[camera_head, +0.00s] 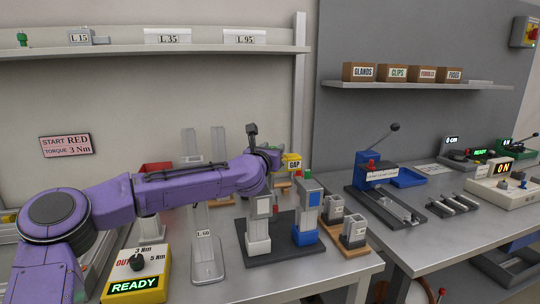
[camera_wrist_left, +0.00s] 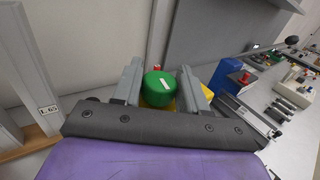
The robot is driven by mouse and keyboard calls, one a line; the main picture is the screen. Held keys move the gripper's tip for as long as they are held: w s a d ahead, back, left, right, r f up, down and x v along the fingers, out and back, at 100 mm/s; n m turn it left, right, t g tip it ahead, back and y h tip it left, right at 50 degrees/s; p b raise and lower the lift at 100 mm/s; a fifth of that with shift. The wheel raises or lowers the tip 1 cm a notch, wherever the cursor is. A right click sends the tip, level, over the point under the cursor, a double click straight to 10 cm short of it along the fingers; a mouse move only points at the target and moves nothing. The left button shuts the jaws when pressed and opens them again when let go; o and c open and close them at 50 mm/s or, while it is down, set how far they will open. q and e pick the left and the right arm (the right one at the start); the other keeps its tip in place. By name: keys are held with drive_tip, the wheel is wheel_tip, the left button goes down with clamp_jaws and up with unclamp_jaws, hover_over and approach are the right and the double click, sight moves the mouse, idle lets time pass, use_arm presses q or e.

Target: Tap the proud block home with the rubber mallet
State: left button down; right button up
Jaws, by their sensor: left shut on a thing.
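My left gripper (camera_head: 273,158) is above the back of a dark base plate (camera_head: 275,247), beside a yellow piece marked GAP (camera_head: 291,162). I cannot tell whether this is the mallet. I cannot tell which block stands proud. My right gripper is not in view.
Two grey open-topped holders (camera_head: 354,233) stand right of the plate. A yellow READY box (camera_head: 137,277) stands at front left. A blue lever press (camera_head: 375,172) and an ON box (camera_head: 500,180) are on the right bench. A shelf (camera_head: 410,85) hangs behind.

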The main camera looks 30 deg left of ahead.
use_arm(q)
drive_tip(key=shift+f+m+h, duration=0.15)
drive_tip(key=shift+m+h, duration=0.25)
drive_tip(key=shift+h, duration=0.2)
drive_tip(key=c, duration=0.7)
unclamp_jaws()
drive_tip(key=s, duration=0.3)
drive_tip(key=s+b, duration=0.1)
drive_tip(key=s, duration=0.2)
drive_tip(key=s+d+b, duration=0.1)
drive_tip(key=s, duration=0.2)
drive_tip(key=shift+s, duration=0.25)
drive_tip(key=shift+s+d, duration=0.15)
drive_tip(key=shift+s, duration=0.3)
